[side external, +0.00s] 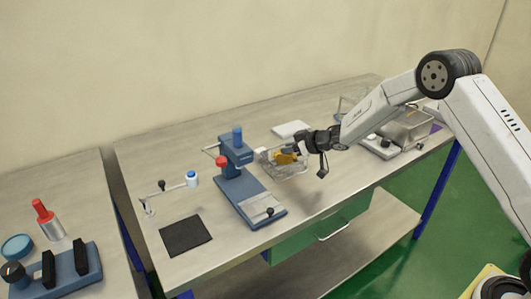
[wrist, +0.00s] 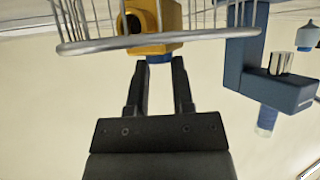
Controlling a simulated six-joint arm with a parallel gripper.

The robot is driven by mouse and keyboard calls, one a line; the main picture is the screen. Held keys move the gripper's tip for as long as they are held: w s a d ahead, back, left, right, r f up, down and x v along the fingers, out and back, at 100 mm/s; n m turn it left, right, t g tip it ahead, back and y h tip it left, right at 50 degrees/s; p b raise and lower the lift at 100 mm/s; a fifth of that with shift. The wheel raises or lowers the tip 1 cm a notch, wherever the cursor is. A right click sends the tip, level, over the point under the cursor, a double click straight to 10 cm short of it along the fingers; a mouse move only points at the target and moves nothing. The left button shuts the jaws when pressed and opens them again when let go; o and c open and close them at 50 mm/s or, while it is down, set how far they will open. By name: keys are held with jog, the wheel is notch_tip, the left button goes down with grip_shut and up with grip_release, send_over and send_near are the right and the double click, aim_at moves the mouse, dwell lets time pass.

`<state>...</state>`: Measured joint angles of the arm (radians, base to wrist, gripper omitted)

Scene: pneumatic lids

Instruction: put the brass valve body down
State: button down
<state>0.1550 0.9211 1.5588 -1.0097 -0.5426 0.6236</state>
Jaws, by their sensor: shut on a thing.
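The brass valve body (side external: 285,157) is a yellow-gold block at the tip of my gripper (side external: 301,152), beside the blue press on the bench. In the wrist view the valve body (wrist: 152,24) shows a round dark bore and a blue end between my fingertips (wrist: 158,66). My gripper is shut on it. The rim of a wire basket (wrist: 205,37) crosses in front of the valve body in the wrist view. The basket also shows in the side view (side external: 287,172), around or just beside the valve body; I cannot tell if they touch.
The blue press (side external: 240,190) with a red knob stands left of my gripper. A black mat (side external: 186,236) and a small crank stand (side external: 165,188) are further left. A white plate (side external: 291,129) lies behind. A metal tray (side external: 405,128) is at right. Bare bench lies in front.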

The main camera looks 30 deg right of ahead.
jog(key=shift+f, duration=0.65)
jog(key=shift+f, duration=0.15)
jog(key=shift+c, duration=2.4)
grip_release()
jog(key=shift+f, duration=0.1)
jog(key=shift+v, duration=0.8)
jog(key=v, duration=1)
jog(key=shift+r, duration=0.3)
jog(key=shift+s, duration=0.15)
